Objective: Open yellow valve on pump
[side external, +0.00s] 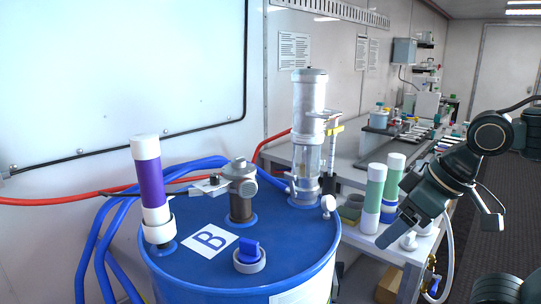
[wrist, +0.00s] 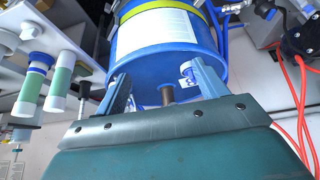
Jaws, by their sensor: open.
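The pump is a tall cylinder (side external: 309,95), white above and clear below, upright on the blue drum (side external: 300,248) in the side view. A small yellow part (side external: 334,130), which looks like the valve, sits on a slim fitting at the pump's right side; its open or shut position is too small to tell. My gripper (side external: 437,232) is to the right of the drum, lower than the yellow part and well apart from it. In the wrist view, my gripper (wrist: 160,90) is open with nothing held, and the blue drum (wrist: 155,57) shows beyond its fingers. The yellow part cannot be made out there.
Green-and-white tubes (side external: 373,198) stand on a white shelf between drum and gripper. A purple-and-white cylinder (side external: 150,188), a metal fitting (side external: 240,190) and a blue cap (side external: 249,256) stand on the drum. Blue hoses (side external: 95,245) run left.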

